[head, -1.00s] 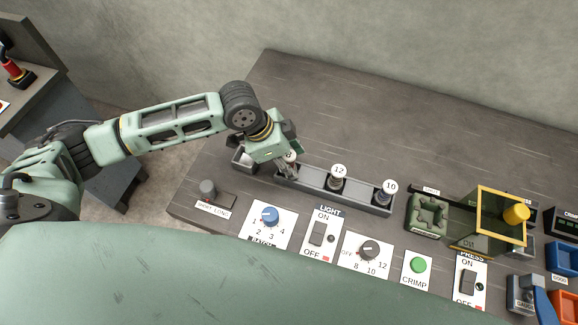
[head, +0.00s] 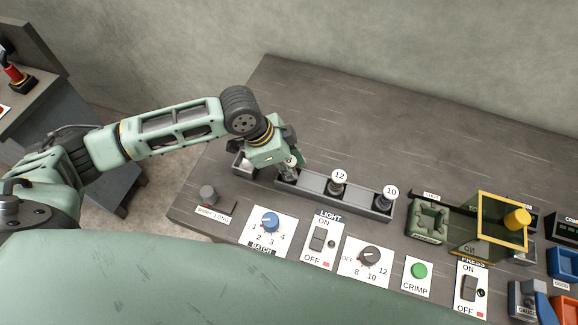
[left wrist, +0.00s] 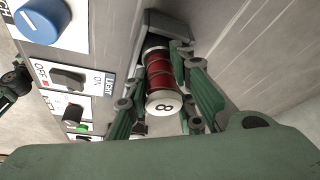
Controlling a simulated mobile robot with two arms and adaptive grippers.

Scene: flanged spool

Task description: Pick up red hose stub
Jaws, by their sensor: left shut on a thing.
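The red hose stub (left wrist: 161,84) shows in the left wrist view as a red, banded cylinder with a white end disc marked 8. My left gripper (left wrist: 163,62) has a finger on each side of it and is shut on it. In the head view my left gripper (head: 288,172) is at the left end of the long grey rack (head: 344,203). There it hides most of the stub, and only part of its white disc (head: 291,160) shows. I cannot tell whether the stub is clear of its slot. My right gripper is not in view.
Two pieces with white discs marked 12 (head: 339,177) and 10 (head: 390,192) stand in the same rack. Dials, switches and a green crimp button (head: 419,270) line the front. A yellow-framed box (head: 490,225) stands at right. The table behind the rack is clear.

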